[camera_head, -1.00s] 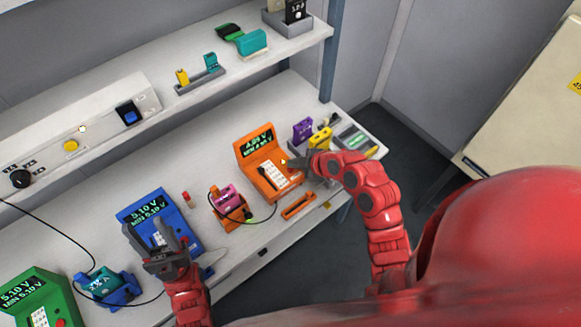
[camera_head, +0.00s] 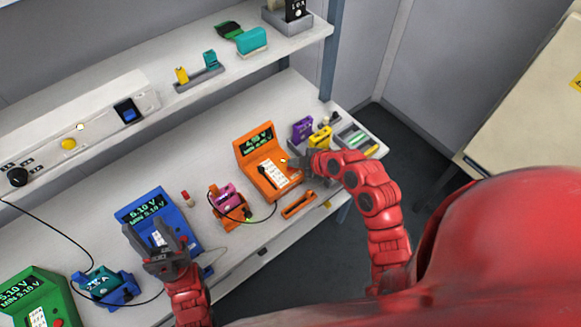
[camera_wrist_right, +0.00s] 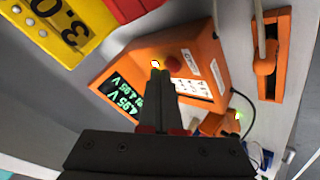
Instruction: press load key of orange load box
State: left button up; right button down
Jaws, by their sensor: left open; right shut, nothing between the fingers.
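The orange load box (camera_head: 250,150) stands on the bench right of centre, with a lit green display and a white label panel. In the right wrist view its display (camera_wrist_right: 124,94) seems to read 4.95 V. A round red key (camera_wrist_right: 173,64) and a small bright lamp (camera_wrist_right: 155,65) sit on its face. My right gripper (camera_head: 297,163) is shut and empty at the box's right side. In the wrist view its fingertips (camera_wrist_right: 160,76) overlap the face beside the lamp and red key; contact cannot be told. My left gripper (camera_head: 155,236) is open above the blue load box (camera_head: 135,208).
An orange cradle with a pink cell (camera_head: 228,197) stands left of the orange box, wired to it. An orange lever piece (camera_head: 298,204) lies in front. Purple (camera_head: 302,128) and yellow (camera_head: 320,138) cells stand close behind my right gripper. A green load box (camera_head: 30,290) is far left.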

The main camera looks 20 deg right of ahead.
aim_at(294, 170)
jog(key=shift+f, duration=0.25)
jog(key=shift+f+b, duration=0.1)
jog(key=shift+b, duration=0.2)
dwell(0.4)
jog(key=shift+r, duration=0.6)
notch_tip(294, 170, up, 6)
jog(key=shift+f+p, duration=0.1)
jog(key=shift+p, duration=0.55)
jog(key=shift+s, duration=0.1)
